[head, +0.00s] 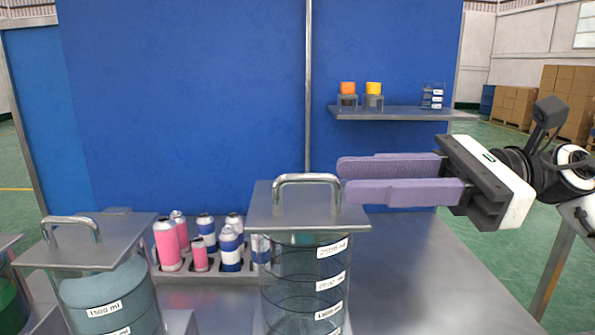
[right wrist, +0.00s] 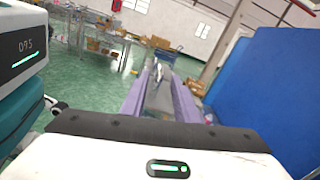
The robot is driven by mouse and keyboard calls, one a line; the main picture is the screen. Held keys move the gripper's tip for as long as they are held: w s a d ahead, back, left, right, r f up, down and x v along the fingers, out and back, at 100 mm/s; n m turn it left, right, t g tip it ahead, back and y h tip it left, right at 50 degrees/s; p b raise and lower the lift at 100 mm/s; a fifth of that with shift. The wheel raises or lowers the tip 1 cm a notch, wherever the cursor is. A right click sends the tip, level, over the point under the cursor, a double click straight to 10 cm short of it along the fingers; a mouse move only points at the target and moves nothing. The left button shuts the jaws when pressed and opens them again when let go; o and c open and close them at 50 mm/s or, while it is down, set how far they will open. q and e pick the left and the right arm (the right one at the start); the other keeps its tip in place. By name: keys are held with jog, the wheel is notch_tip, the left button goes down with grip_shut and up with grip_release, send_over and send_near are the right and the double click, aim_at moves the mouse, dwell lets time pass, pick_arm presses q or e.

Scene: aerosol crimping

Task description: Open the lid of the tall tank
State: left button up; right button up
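The tall tank (head: 303,285) is clear, with dark rings and white volume labels, and stands on the steel table. Its flat metal lid (head: 270,205) lies on top, with an arched metal handle (head: 307,178). My right gripper (head: 341,179) comes in from the right at handle height. Its two purple fingers are apart, with the tips close to the right side of the handle. In the right wrist view the handle (right wrist: 158,72) shows between and beyond the open fingers (right wrist: 160,90). I cannot tell whether the tips touch it. My left gripper is out of view.
A shorter lidded tank (head: 108,295) stands at front left. Pink and blue-white cans (head: 167,245) sit in a rack behind. A wall shelf (head: 400,113) holds small orange- and yellow-topped containers and a beaker. The table right of the tall tank is clear (head: 425,270).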

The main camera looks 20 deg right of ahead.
aim_at(323, 179)
jog(key=p+x, duration=0.2)
jog(key=x, duration=0.5)
jog(key=shift+w+a+p, duration=0.1)
jog(key=shift+a+p, duration=0.2)
jog(key=shift+a, duration=0.05)
jog(key=shift+c, duration=0.4)
grip_shut()
